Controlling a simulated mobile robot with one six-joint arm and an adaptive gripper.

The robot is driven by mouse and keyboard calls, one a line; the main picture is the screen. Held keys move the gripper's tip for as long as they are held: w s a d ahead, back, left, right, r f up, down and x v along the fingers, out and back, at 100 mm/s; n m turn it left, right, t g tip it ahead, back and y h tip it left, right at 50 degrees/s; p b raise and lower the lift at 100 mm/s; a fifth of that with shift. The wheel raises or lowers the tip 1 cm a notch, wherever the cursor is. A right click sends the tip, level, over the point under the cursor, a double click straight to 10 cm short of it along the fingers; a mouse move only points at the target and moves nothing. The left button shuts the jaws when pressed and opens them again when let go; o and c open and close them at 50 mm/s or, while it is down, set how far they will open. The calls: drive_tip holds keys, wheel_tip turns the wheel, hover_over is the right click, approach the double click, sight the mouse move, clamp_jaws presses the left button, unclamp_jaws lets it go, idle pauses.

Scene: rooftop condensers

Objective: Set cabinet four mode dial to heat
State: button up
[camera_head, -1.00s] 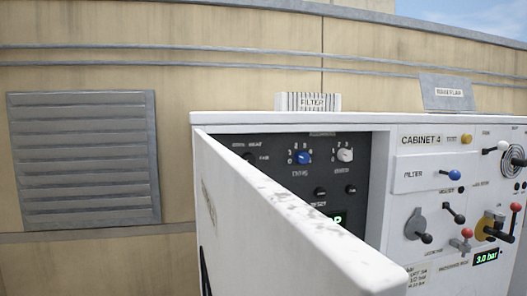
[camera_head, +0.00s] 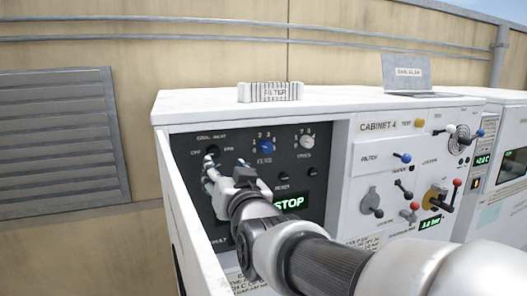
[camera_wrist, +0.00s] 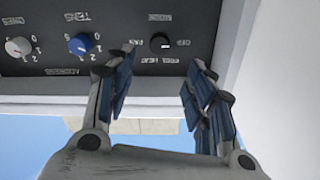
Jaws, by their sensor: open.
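Cabinet 4 (camera_head: 377,126) stands ahead with its panel door (camera_head: 190,215) swung open at the left. The black mode dial (camera_head: 212,151) is at the upper left of the dark control panel (camera_head: 318,187), with small OFF, FAN, COOL and HEAT labels around it. My gripper (camera_head: 225,167) is open in front of the dial, fingers pointing at the panel; contact cannot be seen.
A blue knob (camera_head: 266,147) and a white knob (camera_head: 307,142) sit right of the mode dial. A green display (camera_head: 289,202) reads STOP. Several levers and valves cover the front to the right. The open door edge stands close left of my arm.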

sight(214, 154)
drive_tip(key=p+x, duration=0.2)
drive_tip(key=x, duration=1)
drive_tip(key=c, duration=1.1)
